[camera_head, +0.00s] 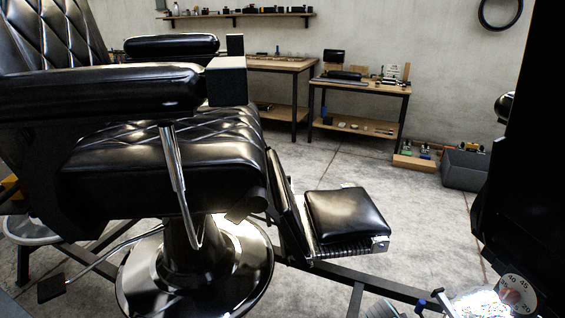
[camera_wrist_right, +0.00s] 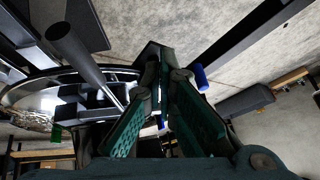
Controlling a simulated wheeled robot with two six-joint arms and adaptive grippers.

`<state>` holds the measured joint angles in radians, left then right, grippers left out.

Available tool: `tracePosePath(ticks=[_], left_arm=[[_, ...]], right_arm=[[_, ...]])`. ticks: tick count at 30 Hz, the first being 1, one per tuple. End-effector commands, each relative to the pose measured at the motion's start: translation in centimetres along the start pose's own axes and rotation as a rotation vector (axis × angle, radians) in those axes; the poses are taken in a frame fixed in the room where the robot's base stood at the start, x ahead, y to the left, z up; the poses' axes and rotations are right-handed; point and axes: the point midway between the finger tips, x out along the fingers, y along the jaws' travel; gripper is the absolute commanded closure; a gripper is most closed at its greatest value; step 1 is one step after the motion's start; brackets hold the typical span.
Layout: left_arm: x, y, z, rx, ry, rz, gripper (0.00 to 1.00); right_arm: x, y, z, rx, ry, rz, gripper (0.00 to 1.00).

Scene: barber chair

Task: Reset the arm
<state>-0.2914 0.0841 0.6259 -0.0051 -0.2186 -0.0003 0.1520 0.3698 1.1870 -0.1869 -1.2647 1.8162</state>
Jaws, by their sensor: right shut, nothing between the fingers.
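My right gripper (camera_wrist_right: 167,85) fills the lower middle of the right wrist view. Its two green-padded fingers lean in towards each other at the far end, shut with nothing held. I cannot make it out for certain in the head view. The black padded barber chair (camera_head: 165,165) stands at the left of the head view. Its near armrest (camera_head: 100,92) lies level above the seat, and the far armrest (camera_head: 172,46) is behind it. A chrome lever (camera_head: 177,180) hangs below the near armrest. My left gripper is not in view.
The chair's footrest (camera_head: 346,214) juts out to the right above dark floor rails. Two wooden workbenches (camera_head: 358,87) stand along the back wall. A grey box (camera_head: 466,168) sits on the floor. A large black shape blocks the right edge. Open concrete floor lies between.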

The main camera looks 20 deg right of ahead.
Motion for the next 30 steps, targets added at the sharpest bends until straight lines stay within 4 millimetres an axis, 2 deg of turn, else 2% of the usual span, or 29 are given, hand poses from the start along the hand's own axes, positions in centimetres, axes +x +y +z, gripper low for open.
tracePosePath(ticks=[6, 13, 19, 26, 27, 30], left_arm=[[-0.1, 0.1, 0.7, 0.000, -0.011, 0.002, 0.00], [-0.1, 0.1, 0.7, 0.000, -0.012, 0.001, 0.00], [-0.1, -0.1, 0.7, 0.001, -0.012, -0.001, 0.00], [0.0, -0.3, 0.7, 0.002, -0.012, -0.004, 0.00], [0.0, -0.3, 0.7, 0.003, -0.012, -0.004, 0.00], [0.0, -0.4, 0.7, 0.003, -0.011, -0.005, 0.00]], right_arm=[[-3.9, 3.5, 5.0, -0.468, -0.109, -0.079, 1.00], [-9.8, 8.2, 8.8, -0.973, -0.203, -0.217, 1.00], [-15.7, 12.1, 10.4, -1.368, -0.242, -0.374, 1.00], [-21.9, 15.7, 10.4, -1.725, -0.226, -0.552, 1.00], [-22.2, 16.0, 10.5, -1.765, -0.222, -0.568, 1.00], [-19.2, 15.8, 11.9, -1.763, -0.235, -0.547, 1.00]])
